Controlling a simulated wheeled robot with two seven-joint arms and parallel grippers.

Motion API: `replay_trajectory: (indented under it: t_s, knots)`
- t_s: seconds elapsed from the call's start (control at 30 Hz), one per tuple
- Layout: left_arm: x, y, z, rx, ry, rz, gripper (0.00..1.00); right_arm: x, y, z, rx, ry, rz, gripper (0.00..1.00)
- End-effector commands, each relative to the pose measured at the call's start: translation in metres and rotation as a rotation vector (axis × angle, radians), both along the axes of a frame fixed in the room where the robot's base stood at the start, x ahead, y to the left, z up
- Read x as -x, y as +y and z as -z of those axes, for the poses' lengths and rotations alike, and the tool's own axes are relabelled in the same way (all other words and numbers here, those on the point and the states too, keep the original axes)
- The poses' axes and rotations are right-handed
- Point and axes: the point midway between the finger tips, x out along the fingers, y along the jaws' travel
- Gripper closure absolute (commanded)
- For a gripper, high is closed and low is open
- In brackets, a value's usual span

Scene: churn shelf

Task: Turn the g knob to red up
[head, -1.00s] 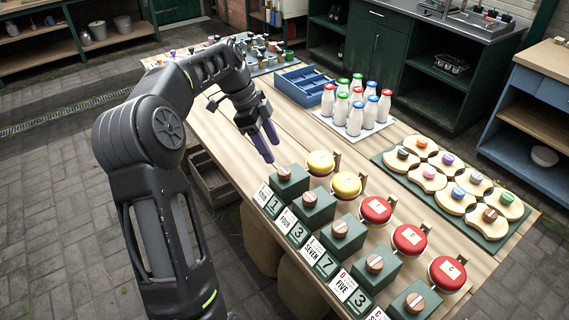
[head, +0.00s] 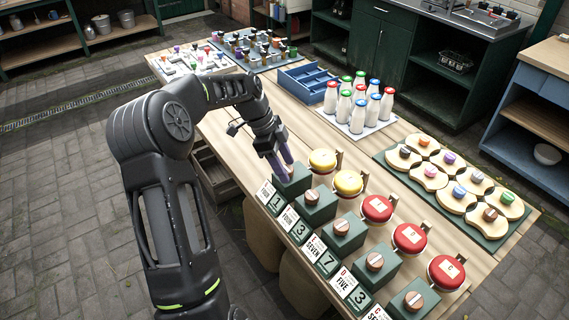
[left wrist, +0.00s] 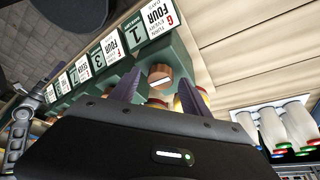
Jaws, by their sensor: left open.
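The g knob (left wrist: 160,77) shows in the left wrist view as a round, copper-brown knob with a pale line across its face. It sits on a green block (head: 293,186) behind a card (left wrist: 158,20) reading G, FOUR and 1. My left gripper (head: 282,170) is open at this block, and its purple fingers hide most of the knob in the head view. In the left wrist view the fingers of the left gripper (left wrist: 160,90) stand on either side of the knob; I cannot tell whether they touch it. No red mark on the knob is visible. My right gripper is not in view.
More knobs on green blocks (head: 342,236) run along the front edge, with yellow discs (head: 322,160) and red discs (head: 377,208) behind. Milk bottles (head: 358,108), a blue crate (head: 306,84) and a green board (head: 487,229) of wooden pieces stand farther back.

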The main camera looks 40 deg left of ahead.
Motion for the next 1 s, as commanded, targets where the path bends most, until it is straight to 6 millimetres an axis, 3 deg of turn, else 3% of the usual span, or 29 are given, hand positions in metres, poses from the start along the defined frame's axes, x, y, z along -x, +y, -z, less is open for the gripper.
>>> replay_trajectory:
  t_s: [0.7,1.0]
  knots:
    - [0.0000,0.0002,-0.0006,0.000,0.000,0.000,1.00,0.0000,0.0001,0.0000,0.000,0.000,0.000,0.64]
    - [0.0000,0.0002,0.0000,-0.001,-0.001,-0.010,1.00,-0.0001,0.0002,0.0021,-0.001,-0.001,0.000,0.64]
